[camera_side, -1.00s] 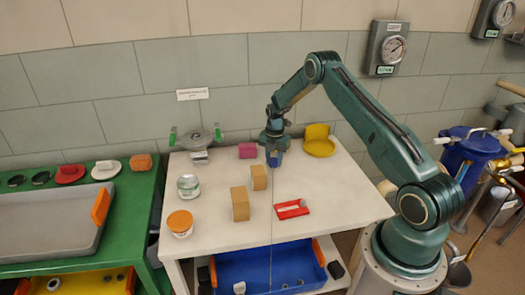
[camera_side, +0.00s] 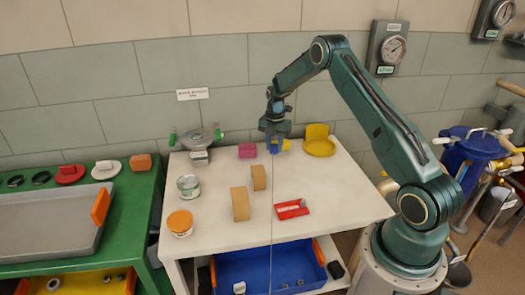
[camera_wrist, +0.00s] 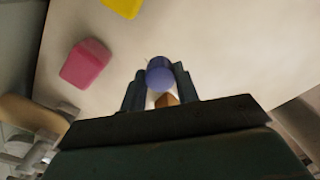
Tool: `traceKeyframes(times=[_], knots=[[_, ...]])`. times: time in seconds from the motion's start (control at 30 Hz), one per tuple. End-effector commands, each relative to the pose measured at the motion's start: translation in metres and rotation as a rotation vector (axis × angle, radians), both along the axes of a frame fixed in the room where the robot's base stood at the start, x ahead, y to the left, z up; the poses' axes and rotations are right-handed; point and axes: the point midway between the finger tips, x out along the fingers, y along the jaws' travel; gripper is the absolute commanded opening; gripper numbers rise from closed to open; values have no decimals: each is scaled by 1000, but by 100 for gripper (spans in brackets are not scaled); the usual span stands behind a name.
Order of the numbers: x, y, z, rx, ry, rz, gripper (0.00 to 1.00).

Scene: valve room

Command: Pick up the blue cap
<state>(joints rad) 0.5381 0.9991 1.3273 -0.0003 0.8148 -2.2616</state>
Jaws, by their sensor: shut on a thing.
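The blue cap (camera_side: 274,149) is held between the fingers of my gripper (camera_side: 274,139), at the back of the white table. In the wrist view the cap (camera_wrist: 160,73) shows as a rounded blue end between the two dark fingertips (camera_wrist: 159,80). My gripper is shut on it and points down. The cap seems to be a little above the tabletop. Its far side is hidden by the fingers.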

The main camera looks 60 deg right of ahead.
Motion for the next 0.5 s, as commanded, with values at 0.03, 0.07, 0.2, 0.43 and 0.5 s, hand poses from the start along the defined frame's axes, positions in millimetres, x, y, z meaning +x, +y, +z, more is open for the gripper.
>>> traceKeyframes(times=[0.03,0.07,0.2,0.43,0.5], knots=[[1,0,13,-2,-3,0,10],[1,0,19,-3,-3,0,10],[1,0,51,-3,-3,0,10],[0,0,97,-2,-2,0,9],[0,0,108,-2,-2,0,9]])
